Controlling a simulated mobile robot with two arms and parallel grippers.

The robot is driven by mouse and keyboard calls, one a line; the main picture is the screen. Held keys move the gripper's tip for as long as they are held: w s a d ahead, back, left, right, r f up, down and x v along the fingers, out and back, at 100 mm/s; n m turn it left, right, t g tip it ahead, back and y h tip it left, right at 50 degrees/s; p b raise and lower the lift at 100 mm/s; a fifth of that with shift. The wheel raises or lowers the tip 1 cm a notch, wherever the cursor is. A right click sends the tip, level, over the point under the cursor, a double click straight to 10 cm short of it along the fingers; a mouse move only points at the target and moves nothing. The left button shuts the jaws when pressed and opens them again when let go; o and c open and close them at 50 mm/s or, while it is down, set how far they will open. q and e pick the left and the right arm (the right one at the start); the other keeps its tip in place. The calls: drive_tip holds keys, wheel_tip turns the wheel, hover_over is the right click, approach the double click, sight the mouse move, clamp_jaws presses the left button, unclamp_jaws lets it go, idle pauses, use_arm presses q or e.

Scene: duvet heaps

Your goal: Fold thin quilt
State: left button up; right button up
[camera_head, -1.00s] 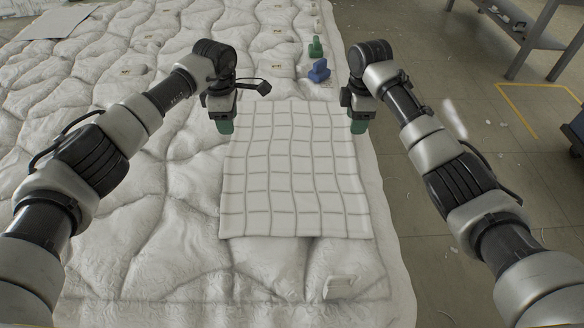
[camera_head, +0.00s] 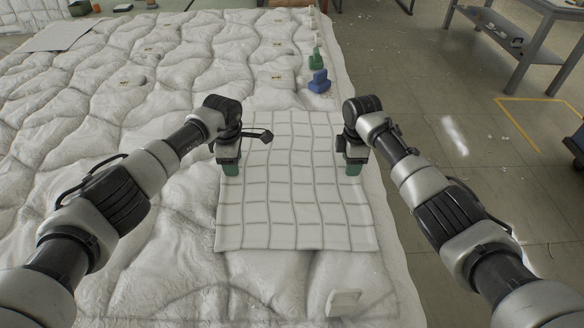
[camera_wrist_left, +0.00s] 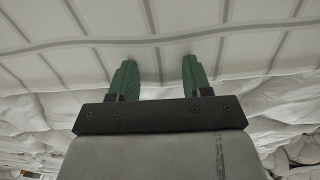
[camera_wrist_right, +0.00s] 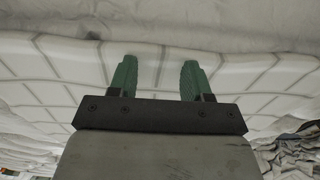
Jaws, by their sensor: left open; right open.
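The thin quilt (camera_head: 295,205) is white with a grey grid and lies flat on a large puffy white duvet heap (camera_head: 130,200). My left gripper (camera_head: 229,168) is over the quilt's left edge, and my right gripper (camera_head: 352,168) is over its right edge. Both point down. In the left wrist view, the green fingers (camera_wrist_left: 158,78) are apart with nothing between them, and quilt cloth (camera_wrist_left: 150,30) shows beyond. In the right wrist view, the fingers (camera_wrist_right: 158,80) are also apart, with the quilt (camera_wrist_right: 70,65) around them. Whether the fingertips touch the cloth, I cannot tell.
A blue object (camera_head: 319,82) and a green object (camera_head: 316,59) sit on the duvet beyond the quilt. A small white block (camera_head: 342,303) lies near the front. A metal table (camera_head: 515,40) stands at the right, with open floor (camera_head: 450,190) between.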

use_arm(q)
drive_tip(key=shift+f, duration=0.15)
use_arm(e)
drive_tip(key=shift+f, duration=0.2)
use_arm(q)
clamp_jaws()
use_arm(e)
drive_tip(key=shift+s+f, duration=0.1)
clamp_jaws()
idle(0.3)
